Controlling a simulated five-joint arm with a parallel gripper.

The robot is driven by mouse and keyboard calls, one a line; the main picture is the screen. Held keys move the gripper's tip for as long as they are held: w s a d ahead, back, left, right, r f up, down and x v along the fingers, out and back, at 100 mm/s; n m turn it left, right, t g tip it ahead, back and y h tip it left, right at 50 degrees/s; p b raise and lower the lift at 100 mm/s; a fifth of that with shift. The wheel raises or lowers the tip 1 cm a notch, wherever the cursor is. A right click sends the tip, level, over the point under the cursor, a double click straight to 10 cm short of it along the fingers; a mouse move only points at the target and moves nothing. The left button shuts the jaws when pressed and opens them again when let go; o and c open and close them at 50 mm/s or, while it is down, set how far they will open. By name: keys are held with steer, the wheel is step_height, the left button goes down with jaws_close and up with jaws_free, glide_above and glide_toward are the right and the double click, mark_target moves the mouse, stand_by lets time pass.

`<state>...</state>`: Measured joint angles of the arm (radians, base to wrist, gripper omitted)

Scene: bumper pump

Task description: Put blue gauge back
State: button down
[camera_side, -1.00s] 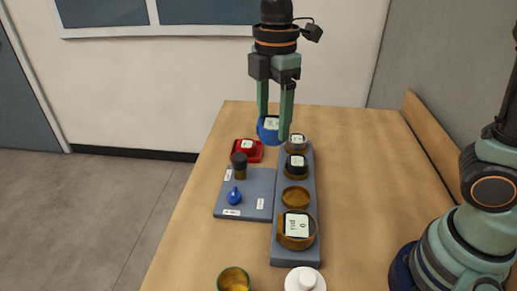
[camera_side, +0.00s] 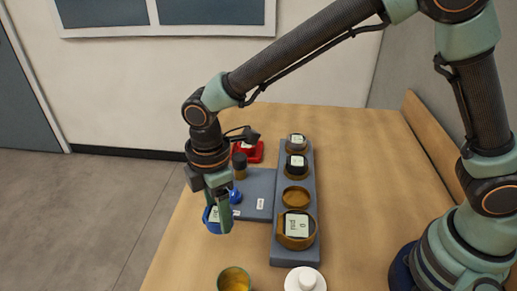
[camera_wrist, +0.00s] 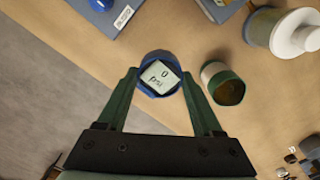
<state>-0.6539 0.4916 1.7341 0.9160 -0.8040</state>
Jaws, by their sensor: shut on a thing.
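The blue gauge (camera_wrist: 160,76) is a round blue body with a pale square face reading "0 psi". My gripper (camera_wrist: 160,84) is shut on it, with one green finger on each side. In the side view the blue gauge (camera_side: 209,222) is partly hidden by a finger of my gripper (camera_side: 217,226), at the left side of the table, left of the grey rail (camera_side: 283,249). The rail carries a row of round brown holders. One holder (camera_side: 296,197) shows no pale gauge face. Whether the gauge touches the table cannot be told.
A grey-blue tray (camera_side: 257,187) beside the rail holds a dark-topped knob (camera_side: 239,166) and a small blue piece (camera_side: 235,195). A red gauge (camera_side: 256,152) sits behind. A green-rimmed cup (camera_side: 234,279) and a white lidded piece (camera_side: 305,281) stand at the front.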

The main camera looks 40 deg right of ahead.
step_height(320, 180, down, 8)
steer(key=shift+f, duration=0.15)
stand_by(0.3)
steer(key=shift+f, duration=0.15)
steer(key=shift+c, duration=0.2)
jaws_free()
